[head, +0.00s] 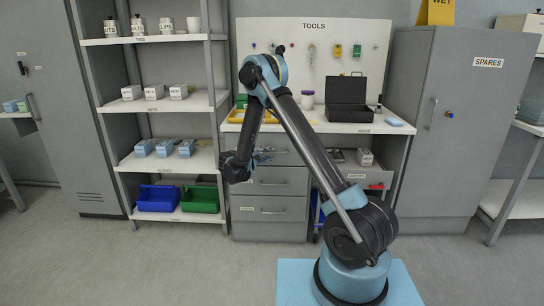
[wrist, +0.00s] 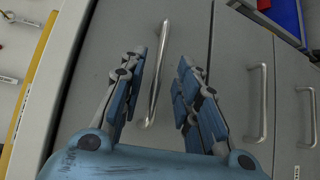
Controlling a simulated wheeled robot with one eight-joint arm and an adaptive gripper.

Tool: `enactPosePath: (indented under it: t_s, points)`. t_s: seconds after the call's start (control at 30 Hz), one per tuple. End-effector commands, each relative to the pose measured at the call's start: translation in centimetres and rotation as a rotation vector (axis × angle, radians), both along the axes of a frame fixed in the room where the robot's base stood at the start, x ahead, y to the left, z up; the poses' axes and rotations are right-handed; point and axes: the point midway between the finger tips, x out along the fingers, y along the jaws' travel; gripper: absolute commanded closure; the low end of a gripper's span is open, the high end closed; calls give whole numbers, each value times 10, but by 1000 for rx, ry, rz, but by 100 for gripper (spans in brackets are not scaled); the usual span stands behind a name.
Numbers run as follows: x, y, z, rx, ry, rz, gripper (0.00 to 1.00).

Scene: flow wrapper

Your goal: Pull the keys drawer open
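A grey drawer unit (head: 284,181) with bar handles stands under the bench. In the wrist view, one drawer front (wrist: 180,35) fills the middle, and its metal bar handle (wrist: 157,75) shows between my fingers. My gripper (wrist: 160,88) is open, with a gap between each finger and the handle. I cannot tell how deep the fingers reach around it. In the head view, my gripper (head: 237,168) is at the unit's upper left and hides part of the top drawer. I cannot read which drawer is labelled keys.
Two more handles, a middle one (wrist: 262,105) and one at the right edge (wrist: 307,118), show in the wrist view. An open drawer (head: 357,176) holds a small box at the right of the bench. Shelving (head: 172,164) stands close to the left. The floor in front is clear.

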Motion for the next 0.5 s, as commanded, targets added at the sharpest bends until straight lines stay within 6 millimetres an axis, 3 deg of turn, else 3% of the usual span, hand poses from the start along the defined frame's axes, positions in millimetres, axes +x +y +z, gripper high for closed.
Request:
enactPosePath:
  t_s: [0.2, 0.5]
  points:
    - [16, -17, -3, 0, 0, -1, 70]
    - [20, -20, -4, 0, 0, 0, 70]
